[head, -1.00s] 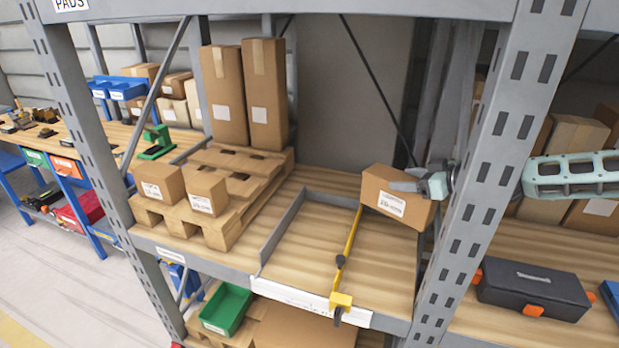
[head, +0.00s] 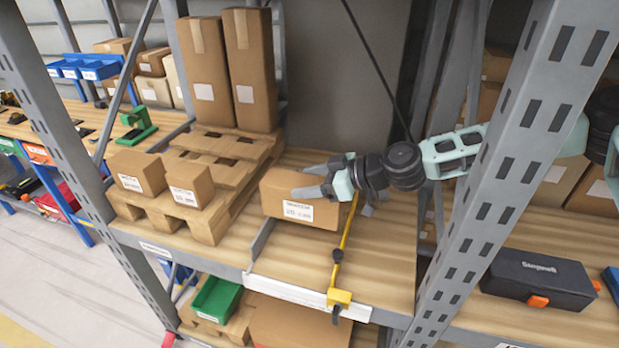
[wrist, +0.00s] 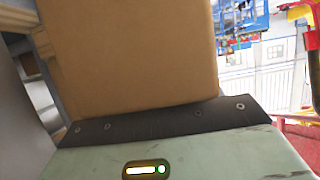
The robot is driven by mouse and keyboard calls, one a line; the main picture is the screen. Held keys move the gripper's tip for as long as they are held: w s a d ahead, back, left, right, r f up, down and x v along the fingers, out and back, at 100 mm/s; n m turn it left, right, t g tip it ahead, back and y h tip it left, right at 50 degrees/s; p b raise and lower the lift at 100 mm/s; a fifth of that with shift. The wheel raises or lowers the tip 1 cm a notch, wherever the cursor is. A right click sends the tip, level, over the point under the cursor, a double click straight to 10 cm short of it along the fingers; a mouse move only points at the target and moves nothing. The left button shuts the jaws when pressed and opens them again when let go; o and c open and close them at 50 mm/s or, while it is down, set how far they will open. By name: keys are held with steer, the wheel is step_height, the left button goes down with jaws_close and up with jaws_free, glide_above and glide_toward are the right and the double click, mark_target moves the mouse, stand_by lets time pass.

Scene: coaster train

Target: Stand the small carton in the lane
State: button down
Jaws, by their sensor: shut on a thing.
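The small carton (head: 278,190), brown with a white label, is in my gripper (head: 307,182). The gripper reaches in from the right, its fingers closed on the carton. The lane (head: 300,258) is the strip of wooden shelf between a low grey divider (head: 262,240) and a yellow bar (head: 344,246). The carton is over the rear part of the lane and hides the back of the divider. It looks slightly tilted; I cannot tell whether it touches the shelf. In the wrist view the carton (wrist: 130,55) fills the middle above the dark gripper edge.
A wooden pallet (head: 205,229) left of the lane bears two small cartons and two tall cartons (head: 248,60). A rack upright (head: 500,165) stands right of the lane, close to my arm. The front of the lane is clear.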

steer(key=shift+f+b, duration=0.8)
steer(key=shift+f, duration=1.05)
step_height(320, 180, down, 7)
steer(key=b, duration=0.6)
steer(key=shift+b, duration=0.35)
steer(key=shift+c, duration=1.2)
jaws_free()
steer(key=shift+d+f, duration=0.1)
